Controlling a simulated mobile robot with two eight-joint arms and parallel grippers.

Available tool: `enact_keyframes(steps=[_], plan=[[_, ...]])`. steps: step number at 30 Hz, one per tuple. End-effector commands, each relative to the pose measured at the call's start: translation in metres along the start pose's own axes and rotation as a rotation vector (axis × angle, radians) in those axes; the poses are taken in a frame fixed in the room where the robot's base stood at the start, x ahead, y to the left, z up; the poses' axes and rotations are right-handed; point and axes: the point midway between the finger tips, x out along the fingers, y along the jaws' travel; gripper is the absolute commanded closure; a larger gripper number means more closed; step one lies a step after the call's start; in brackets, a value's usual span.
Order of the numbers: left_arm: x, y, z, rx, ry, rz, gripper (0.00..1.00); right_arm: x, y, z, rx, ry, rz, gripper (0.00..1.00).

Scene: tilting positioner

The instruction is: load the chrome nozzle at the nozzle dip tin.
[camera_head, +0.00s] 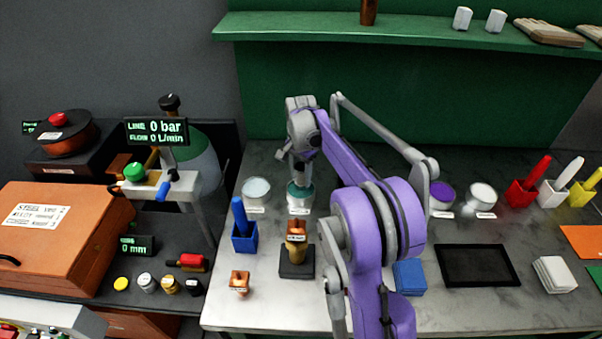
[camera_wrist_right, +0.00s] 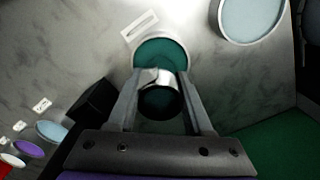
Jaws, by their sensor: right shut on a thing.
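My right gripper (camera_head: 300,172) reaches down over a round tin with dark green contents (camera_head: 300,197) on the grey bench. In the right wrist view the right gripper (camera_wrist_right: 160,98) is shut on the chrome nozzle (camera_wrist_right: 158,80), a short shiny cylinder between the two fingers. The green-filled tin (camera_wrist_right: 166,48) lies right behind the nozzle there and is partly covered by it. I cannot tell whether the nozzle touches the contents. The tin's label is too small to read. My left gripper is not in view.
A tin with pale contents (camera_head: 256,188) stands just left of the green one. A blue holder (camera_head: 245,238) and a brown-handled tool on a dark base (camera_head: 297,262) stand in front. Purple (camera_head: 442,192) and white (camera_head: 481,195) tins stand right of my arm. A green shelf (camera_head: 400,31) runs above.

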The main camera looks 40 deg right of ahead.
Motion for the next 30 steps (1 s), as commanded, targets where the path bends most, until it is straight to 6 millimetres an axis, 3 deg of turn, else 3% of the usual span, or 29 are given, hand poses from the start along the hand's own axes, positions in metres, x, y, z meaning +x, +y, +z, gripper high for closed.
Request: enact_keyframes(steps=[30], plan=[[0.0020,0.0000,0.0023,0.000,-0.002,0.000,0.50,0.0043,-0.0001,0.0000,0.000,0.000,0.000,1.00]])
